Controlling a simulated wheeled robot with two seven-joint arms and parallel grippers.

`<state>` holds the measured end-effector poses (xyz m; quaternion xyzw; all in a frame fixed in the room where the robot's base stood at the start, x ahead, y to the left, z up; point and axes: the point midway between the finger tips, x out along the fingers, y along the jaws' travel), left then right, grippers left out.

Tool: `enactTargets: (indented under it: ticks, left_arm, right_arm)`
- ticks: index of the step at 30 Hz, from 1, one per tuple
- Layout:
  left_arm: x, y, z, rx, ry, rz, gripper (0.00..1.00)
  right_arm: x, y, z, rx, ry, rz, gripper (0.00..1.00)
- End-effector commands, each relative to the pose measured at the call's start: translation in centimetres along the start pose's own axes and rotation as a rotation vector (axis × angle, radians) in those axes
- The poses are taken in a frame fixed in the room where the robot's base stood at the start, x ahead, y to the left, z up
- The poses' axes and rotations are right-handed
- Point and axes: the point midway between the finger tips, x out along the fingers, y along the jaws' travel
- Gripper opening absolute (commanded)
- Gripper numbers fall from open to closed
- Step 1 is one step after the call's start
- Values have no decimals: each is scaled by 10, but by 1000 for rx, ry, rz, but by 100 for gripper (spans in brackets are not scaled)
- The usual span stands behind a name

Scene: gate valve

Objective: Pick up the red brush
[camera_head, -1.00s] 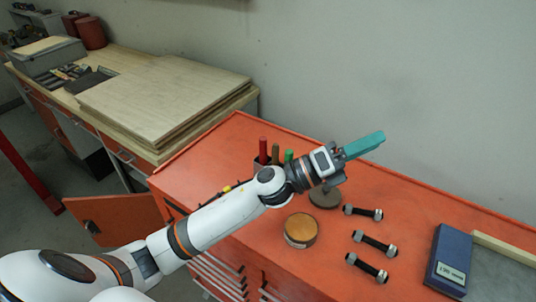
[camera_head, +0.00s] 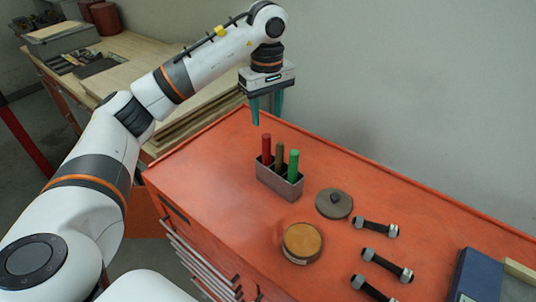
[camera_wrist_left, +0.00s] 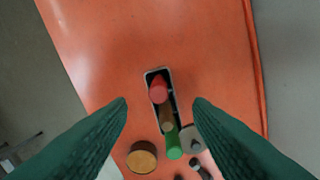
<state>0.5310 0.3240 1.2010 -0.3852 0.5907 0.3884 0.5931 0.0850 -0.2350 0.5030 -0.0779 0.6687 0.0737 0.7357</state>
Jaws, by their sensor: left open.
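The red brush (camera_head: 266,148) stands upright in the left end of a small grey holder (camera_head: 278,186) on the orange cabinet top. A brown brush (camera_head: 279,156) and a green brush (camera_head: 293,165) stand beside it in the same holder. My left gripper (camera_head: 266,108) is open, pointing down, above and behind the holder, with its teal fingers apart and empty. In the left wrist view the red brush (camera_wrist_left: 157,91) shows between and beyond the two fingers (camera_wrist_left: 160,104). The brushes' lower ends are hidden inside the holder. My right gripper is not in view.
A grey lidded disc (camera_head: 334,204), a round tin with a tan top (camera_head: 302,242) and several bolts (camera_head: 387,265) lie right of the holder. A blue box (camera_head: 476,276) is at the far right. The cabinet top (camera_head: 205,178) left of the holder is clear. A wall stands behind.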

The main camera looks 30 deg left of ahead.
Motion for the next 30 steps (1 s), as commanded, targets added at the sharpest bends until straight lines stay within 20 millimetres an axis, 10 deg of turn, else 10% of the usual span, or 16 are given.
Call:
enactTargets:
  ticks: [30]
  left_arm:
    - [104,3,-2,1,4,-3,47]
  right_arm:
    - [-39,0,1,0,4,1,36]
